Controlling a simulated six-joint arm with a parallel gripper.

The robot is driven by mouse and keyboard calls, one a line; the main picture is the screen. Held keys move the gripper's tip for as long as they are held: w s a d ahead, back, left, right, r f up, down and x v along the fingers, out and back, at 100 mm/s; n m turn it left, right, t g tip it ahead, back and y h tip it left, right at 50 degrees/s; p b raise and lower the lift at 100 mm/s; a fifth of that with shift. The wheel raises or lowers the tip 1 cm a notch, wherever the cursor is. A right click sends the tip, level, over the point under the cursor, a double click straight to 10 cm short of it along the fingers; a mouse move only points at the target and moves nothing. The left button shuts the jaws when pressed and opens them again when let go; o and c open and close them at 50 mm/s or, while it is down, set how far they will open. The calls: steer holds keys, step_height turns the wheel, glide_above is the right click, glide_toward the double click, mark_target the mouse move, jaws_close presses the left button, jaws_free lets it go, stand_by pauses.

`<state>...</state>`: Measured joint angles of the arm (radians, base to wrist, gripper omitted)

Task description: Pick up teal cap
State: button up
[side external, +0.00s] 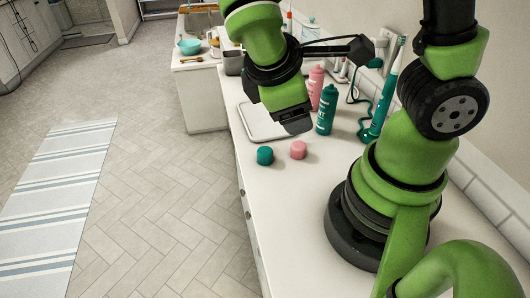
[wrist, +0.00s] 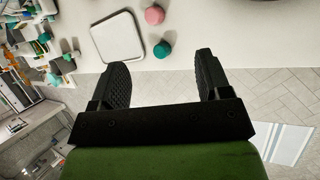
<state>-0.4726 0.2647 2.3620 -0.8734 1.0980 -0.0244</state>
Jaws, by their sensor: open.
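The teal cap (side external: 265,156) is a small round cap standing on the white counter near its front edge. In the wrist view the teal cap (wrist: 162,49) shows ahead of the jaws, between the lines of the two fingers and apart from them. A similar pink cap (side external: 298,150) stands just right of it; it also shows in the wrist view (wrist: 154,15). My gripper (wrist: 160,72) is open with nothing between its fingers. In the side view my gripper (side external: 296,124) is above and behind the caps, over the counter, and its fingers are largely hidden.
A white tray (side external: 252,128) lies behind the caps. A teal bottle (side external: 326,110), a pink bottle (side external: 315,88) and an electric toothbrush (side external: 382,100) stand toward the wall. A teal bowl (side external: 190,46) is on the far counter. The counter in front of the caps is clear.

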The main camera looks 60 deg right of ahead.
step_height(320, 180, down, 6)
steer(key=w+n+t+h, duration=0.2)
steer(key=n+h, duration=0.2)
steer(key=n, duration=0.4)
steer(key=n+t+h, duration=0.1)
steer(key=n+t, duration=0.4)
steer(key=n, duration=0.3)
glide_toward(265, 152)
steer(key=shift+s+d+r, duration=0.1)
steer(key=shift+s+r, duration=0.25)
steer(key=shift+r, duration=0.25)
steer(key=shift+w+d+f+n+t, duration=0.15)
steer(key=shift+d+f+n+t, duration=0.05)
steer(key=shift+f+n+t, duration=0.1)
steer(key=x, duration=0.4)
steer(key=shift+a+f+x, duration=0.1)
steer(key=shift+f+x, duration=0.1)
steer(key=shift+x, duration=1.1)
steer(key=shift+a+f+x, duration=0.1)
steer(key=shift+f+x, duration=0.1)
steer(key=shift+x, duration=1.1)
steer(key=c, duration=1)
